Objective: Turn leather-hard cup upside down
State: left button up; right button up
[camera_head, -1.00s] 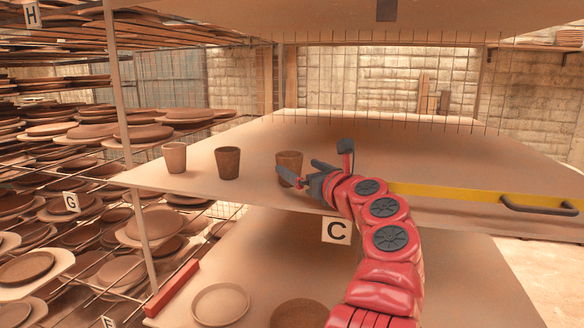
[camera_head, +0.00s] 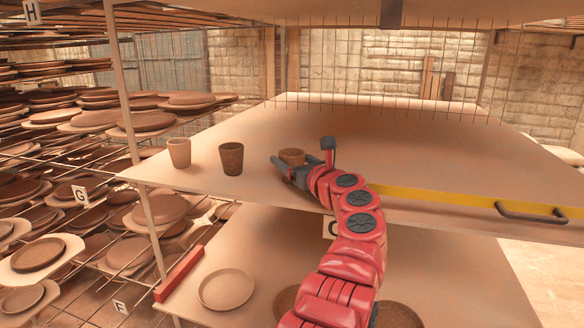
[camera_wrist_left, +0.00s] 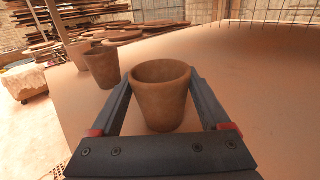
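A mid-brown clay cup (camera_head: 292,156) stands upright, open rim up, on the shelf board (camera_head: 400,150). My left gripper (camera_head: 301,156) is at this cup, with one finger on each side of it. In the left wrist view the cup (camera_wrist_left: 161,98) stands between the open fingers, its rim and inside visible; I cannot tell whether a finger touches it. The lower part of the cup is hidden by the gripper in the head view. My right gripper is not in view.
A dark brown cup (camera_head: 231,158) and a paler cup (camera_head: 179,152) stand upright to the left on the same board. A yellow bar with a dark handle (camera_head: 532,212) runs along the front edge at right. Another shelf hangs above. The board behind is clear.

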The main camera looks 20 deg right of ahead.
pick_arm(q)
jog(key=c, duration=0.5)
jog(key=shift+c, duration=0.2)
jog(key=shift+r, duration=0.1)
jog(key=shift+r, duration=1.1)
notch_tip(320, 180, up, 8)
jog(key=p, duration=0.7)
jog(key=shift+f+p, duration=0.2)
jog(key=shift+p, duration=0.1)
